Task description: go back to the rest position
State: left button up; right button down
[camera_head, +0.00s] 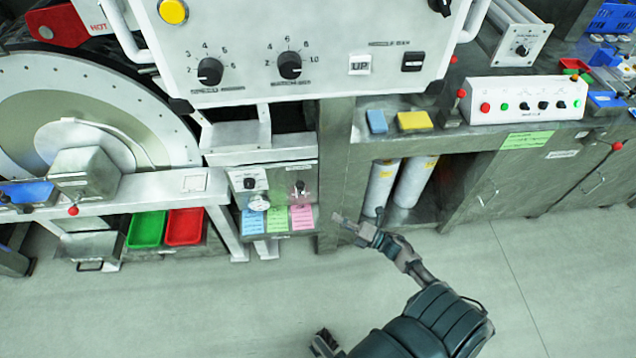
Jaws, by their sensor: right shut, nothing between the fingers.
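My right gripper (340,218) is at the end of my dark arm, which comes in from the bottom right. It is shut and empty. It shows in front of the grey cabinet, between the small control box with coloured notes (278,219) and the open bay with two white cylinders (381,187). I cannot tell how far it is from the cabinet; no contact is clear.
The large drum (35,85) and its frame stand at the left, with a green tray (146,229) and a red tray (184,227) below. The control panel (330,30) overhangs at the top. A white switch box (524,100) sits on the bench. The floor (560,285) is clear.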

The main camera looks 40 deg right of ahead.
jog(key=s+a+f+m+g+h+p, duration=0.1)
jog(key=s+f+m+g+h+p, duration=0.1)
jog(key=f+m+h, duration=0.35)
jog(key=s+a+f+m+g+h+p, duration=0.1)
jog(key=s+f+m+g+h+p, duration=0.15)
jog(key=f+m, duration=0.6)
pick_arm(q)
jog(key=s+f+p, duration=0.1)
jog(key=s+f, duration=0.3)
jog(key=f, duration=1.2)
jog(key=shift+d+g+p, duration=0.15)
jog(key=shift+g+p, duration=0.15)
jog(key=shift+p, duration=0.1)
pick_arm(e)
jog(key=s+a+f+m+g, duration=0.4)
jog(key=s+a+f+g, duration=0.2)
jog(key=s, duration=0.4)
jog(key=s+a+f+m+g, duration=0.5)
jog(key=s+a, duration=0.3)
jog(key=s, duration=0.2)
jog(key=shift+s+a+f+m+g, duration=0.15)
jog(key=shift+s+f+m+g, duration=0.2)
jog(key=shift+f, duration=0.5)
pick_arm(q)
jog(key=shift+a, duration=0.25)
pick_arm(e)
jog(key=shift+a, duration=0.15)
pick_arm(q)
jog(key=shift+d, duration=0.1)
